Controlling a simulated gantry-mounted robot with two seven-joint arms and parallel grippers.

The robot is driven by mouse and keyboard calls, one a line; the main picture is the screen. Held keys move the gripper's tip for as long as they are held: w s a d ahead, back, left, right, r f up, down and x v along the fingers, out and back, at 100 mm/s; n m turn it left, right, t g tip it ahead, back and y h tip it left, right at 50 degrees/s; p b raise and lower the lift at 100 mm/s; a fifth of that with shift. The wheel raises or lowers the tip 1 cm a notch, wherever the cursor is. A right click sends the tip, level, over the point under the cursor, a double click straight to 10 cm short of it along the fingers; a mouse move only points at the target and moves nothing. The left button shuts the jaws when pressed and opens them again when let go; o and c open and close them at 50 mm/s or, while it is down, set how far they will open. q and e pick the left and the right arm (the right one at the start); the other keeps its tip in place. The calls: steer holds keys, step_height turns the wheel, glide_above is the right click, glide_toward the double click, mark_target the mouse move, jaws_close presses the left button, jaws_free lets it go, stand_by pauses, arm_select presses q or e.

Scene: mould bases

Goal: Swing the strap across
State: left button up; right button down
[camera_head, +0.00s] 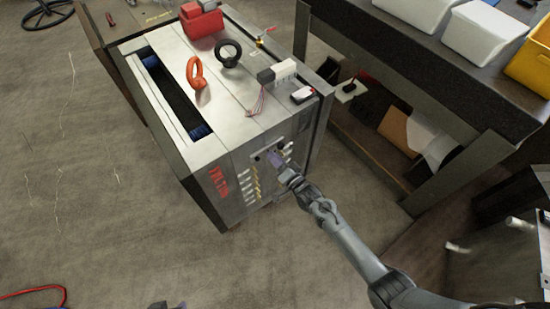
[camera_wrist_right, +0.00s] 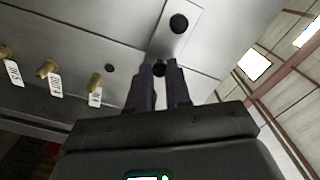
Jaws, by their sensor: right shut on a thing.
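The mould base (camera_head: 240,130) is a large steel block standing in the middle of the head view. The strap (camera_wrist_right: 180,35) is a light metal plate on its side face, with a dark round bolt at its upper end in the right wrist view. My right gripper (camera_head: 276,157) is at that face; in the right wrist view its two dark fingers (camera_wrist_right: 159,72) are closed around a black knob at the strap's lower end. The fingers hide part of that end. Dark tips at the bottom edge of the head view look like my left gripper (camera_head: 168,305), mostly cut off.
Brass fittings with white tags (camera_wrist_right: 48,70) stick out of the face beside the strap. An orange eyebolt (camera_head: 196,73), a black eyebolt (camera_head: 228,54) and a red box (camera_head: 202,20) are on top of the mould. A workbench (camera_head: 440,75) stands close on the right. The floor at left is mostly clear.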

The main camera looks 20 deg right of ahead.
steer(key=c, duration=1.1)
jaws_free()
steer(key=shift+o, duration=0.2)
steer(key=p+v, duration=0.3)
steer(key=v, duration=0.8)
steer(key=shift+f, duration=0.1)
